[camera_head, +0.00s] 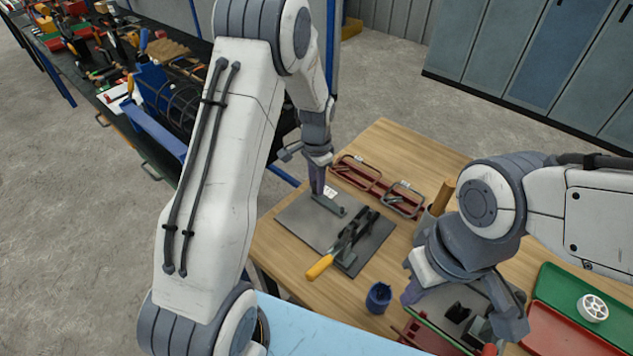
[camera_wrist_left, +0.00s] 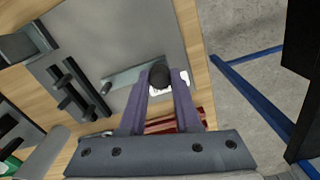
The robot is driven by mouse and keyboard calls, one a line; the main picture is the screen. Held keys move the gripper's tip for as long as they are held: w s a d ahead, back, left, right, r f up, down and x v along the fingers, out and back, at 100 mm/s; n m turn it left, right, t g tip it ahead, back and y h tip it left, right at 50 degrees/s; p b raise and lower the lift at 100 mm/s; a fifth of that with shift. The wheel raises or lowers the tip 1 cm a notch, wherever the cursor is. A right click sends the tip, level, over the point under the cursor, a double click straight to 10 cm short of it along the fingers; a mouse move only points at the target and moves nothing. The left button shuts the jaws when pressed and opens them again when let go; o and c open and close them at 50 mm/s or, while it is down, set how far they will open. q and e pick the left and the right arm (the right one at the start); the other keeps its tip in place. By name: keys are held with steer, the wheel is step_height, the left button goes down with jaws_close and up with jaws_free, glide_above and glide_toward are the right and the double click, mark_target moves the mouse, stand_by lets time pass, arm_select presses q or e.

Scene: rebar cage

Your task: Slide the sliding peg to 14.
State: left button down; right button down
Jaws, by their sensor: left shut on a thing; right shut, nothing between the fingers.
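The sliding peg has a round black knob (camera_wrist_left: 159,75), held between the fingertips of my left gripper (camera_wrist_left: 159,82). In the head view my left gripper (camera_head: 317,188) reaches down to the back of a grey plate (camera_head: 295,222). A short grey-green bar (camera_head: 329,206) lies on the plate beside the fingertips; it also shows in the left wrist view (camera_wrist_left: 128,78). A white label (camera_head: 331,192) lies by the fingers; its marks are too small to read, and the fingers hide part of it. My right gripper (camera_head: 480,325) is shut and empty at the front right.
A blue cup (camera_head: 378,297) stands in front. A green tray (camera_head: 570,290) is at the right. Bare wooden table (camera_head: 400,140) shows at the back.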

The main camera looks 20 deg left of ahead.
arm_select(q)
steer(key=shift+w+a, duration=0.2)
steer(key=shift+a, duration=0.35)
steer(key=shift+w+a, duration=0.2)
steer(key=shift+a, duration=0.3)
steer(key=shift+d, duration=0.1)
steer(key=c, duration=0.6)
jaws_free()
step_height(320, 180, up, 11)
steer(key=shift+f+b, duration=0.2)
steer(key=shift+b, duration=0.5)
